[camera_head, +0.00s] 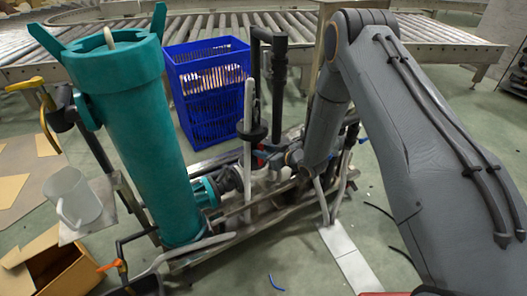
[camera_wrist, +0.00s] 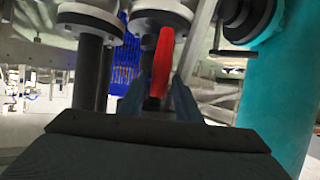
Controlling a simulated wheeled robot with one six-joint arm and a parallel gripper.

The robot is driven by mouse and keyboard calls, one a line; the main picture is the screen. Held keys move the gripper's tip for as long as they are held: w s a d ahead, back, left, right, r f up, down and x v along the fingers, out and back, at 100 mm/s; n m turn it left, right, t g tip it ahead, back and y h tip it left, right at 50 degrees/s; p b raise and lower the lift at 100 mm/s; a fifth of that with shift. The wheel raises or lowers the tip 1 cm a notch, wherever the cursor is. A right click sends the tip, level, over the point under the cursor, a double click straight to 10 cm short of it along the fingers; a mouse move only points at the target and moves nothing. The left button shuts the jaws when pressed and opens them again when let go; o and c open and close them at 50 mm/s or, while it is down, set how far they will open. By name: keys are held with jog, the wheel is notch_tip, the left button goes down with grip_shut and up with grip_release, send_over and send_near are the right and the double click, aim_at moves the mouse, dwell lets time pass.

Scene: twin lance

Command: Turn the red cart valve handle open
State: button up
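The red valve handle (camera_wrist: 163,62) stands nearly upright in the middle of the wrist view, in front of grey pipe flanges. My gripper (camera_wrist: 158,84) has its two blue-grey fingers apart, one on either side of the handle's lower part. A gap shows beside the handle, so the fingers do not look closed on it; their exact depth along it is unclear. In the head view my gripper (camera_head: 272,157) is small among the cart's pipes, and only a bit of red (camera_head: 258,163) shows beside it. The cart (camera_head: 235,222) carries the valve and a tall teal cylinder (camera_head: 135,140).
A blue crate (camera_head: 207,90) stands behind the cart, in front of a roller conveyor (camera_head: 220,27). Black and grey pipes (camera_head: 278,75) rise close to my gripper. A clear jug (camera_head: 75,198) and an open cardboard box (camera_head: 55,265) are at left. Loose hoses lie on the floor.

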jog(key=shift+o, duration=0.6)
jog(key=p+v, duration=0.1)
jog(key=v, duration=0.6)
jog(key=shift+s+d, duration=0.3)
jog(key=shift+r, duration=0.1)
